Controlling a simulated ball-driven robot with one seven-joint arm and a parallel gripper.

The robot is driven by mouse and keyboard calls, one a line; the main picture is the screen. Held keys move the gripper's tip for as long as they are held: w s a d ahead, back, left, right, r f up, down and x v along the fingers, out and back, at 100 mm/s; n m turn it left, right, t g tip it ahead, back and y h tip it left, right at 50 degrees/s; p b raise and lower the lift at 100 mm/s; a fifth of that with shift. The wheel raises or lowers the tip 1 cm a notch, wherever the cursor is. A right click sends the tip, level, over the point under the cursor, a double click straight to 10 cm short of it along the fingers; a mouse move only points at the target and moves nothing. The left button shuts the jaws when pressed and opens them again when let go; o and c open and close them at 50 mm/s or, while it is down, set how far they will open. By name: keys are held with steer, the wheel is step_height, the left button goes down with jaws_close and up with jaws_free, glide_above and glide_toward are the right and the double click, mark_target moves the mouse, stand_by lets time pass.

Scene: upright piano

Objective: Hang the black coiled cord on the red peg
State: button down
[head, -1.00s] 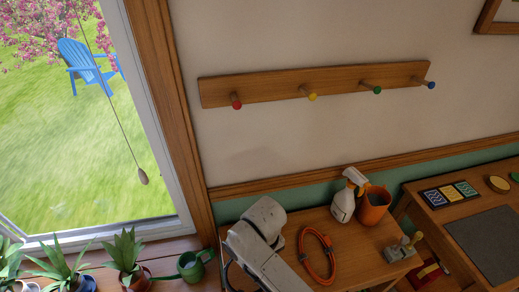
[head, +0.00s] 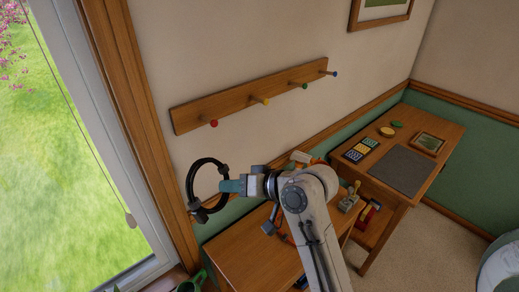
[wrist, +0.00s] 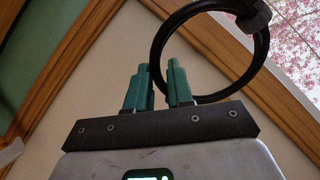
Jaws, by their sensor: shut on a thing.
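The black coiled cord (head: 190,184) is a round loop with dark ties, held up in the air. My gripper (head: 230,186) has teal fingers, shut on the right side of the loop. The red peg (head: 214,123) is the leftmost on a wooden wall rail (head: 190,118). In the head view the cord appears below the red peg, apart from it.
Yellow (head: 266,101), green (head: 304,86) and blue (head: 334,73) pegs continue the rail rightward. The window's wooden frame (head: 135,130) stands left of the cord. A low wooden table (head: 240,255) lies below my arm. A desk (head: 440,125) stands at the right. The wall around the rail is bare.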

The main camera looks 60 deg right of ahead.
steer(key=s+d+r+m+t+h, duration=0.2)
steer(key=s+d+r+t, duration=0.1)
steer(key=r, duration=0.5)
steer(key=shift+s+d+r, duration=0.2)
steer(key=shift+s+d, duration=0.5)
steer(key=shift+d, duration=0.15)
steer(key=shift+w+f, duration=0.1)
steer(key=shift+w+d+b, duration=0.1)
steer(key=shift+w+b, duration=0.25)
steer(key=shift+b, duration=0.6)
steer(key=shift+w+d+b, duration=0.15)
steer(key=shift+w+b, duration=0.35)
steer(key=shift+b, duration=0.65)
steer(key=w+d+f+b, duration=0.1)
steer(key=w+b, duration=0.3)
steer(key=w, duration=0.4)
steer(key=shift+w+d+f, duration=0.15)
steer(key=shift+d, duration=0.5)
